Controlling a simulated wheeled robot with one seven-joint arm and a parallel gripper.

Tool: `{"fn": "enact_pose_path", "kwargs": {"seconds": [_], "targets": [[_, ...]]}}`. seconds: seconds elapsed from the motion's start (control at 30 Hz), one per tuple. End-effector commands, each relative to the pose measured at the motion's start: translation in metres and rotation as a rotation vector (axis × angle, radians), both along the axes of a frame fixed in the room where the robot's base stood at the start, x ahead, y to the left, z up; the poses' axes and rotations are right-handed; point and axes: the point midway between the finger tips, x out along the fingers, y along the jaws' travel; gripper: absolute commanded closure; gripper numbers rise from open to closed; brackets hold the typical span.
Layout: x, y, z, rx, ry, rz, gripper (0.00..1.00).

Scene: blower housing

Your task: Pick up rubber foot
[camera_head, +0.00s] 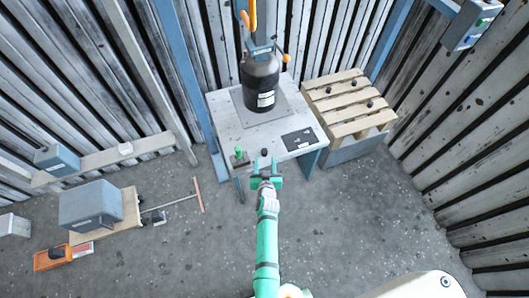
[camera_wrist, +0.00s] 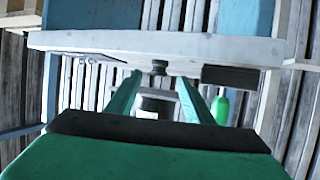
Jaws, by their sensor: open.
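A small dark knob-like piece, which looks like a rubber foot (camera_head: 264,153), is at the front edge of the white table (camera_head: 228,128). In the wrist view the rubber foot (camera_wrist: 160,67) shows between the ends of my two green fingers, with the table edge (camera_wrist: 160,44) behind it. My gripper (camera_head: 265,172) is open, just in front of the table's front edge. The fingers (camera_wrist: 158,88) stand apart on either side of the foot; I cannot tell whether either touches it. Similar small dark pieces (camera_head: 353,83) sit on the wooden pallet (camera_head: 345,99) at right.
A black cylinder (camera_head: 261,82) stands on the table under a blue column. A dark plate (camera_head: 298,139) lies at the table's front right. A green-topped item (camera_head: 238,153) is left of my gripper. A grey box (camera_head: 90,205) is at left. Open floor lies in front.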

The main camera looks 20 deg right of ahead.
Motion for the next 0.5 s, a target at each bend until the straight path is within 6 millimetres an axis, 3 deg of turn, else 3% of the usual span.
{"fn": "enact_pose_path", "kwargs": {"seconds": [0.17, 0.5], "targets": [[0.009, -0.004, -0.002, 0.001, 0.000, -0.001, 0.53], [0.045, -0.014, -0.012, -0.002, 0.002, 0.002, 0.53]]}}
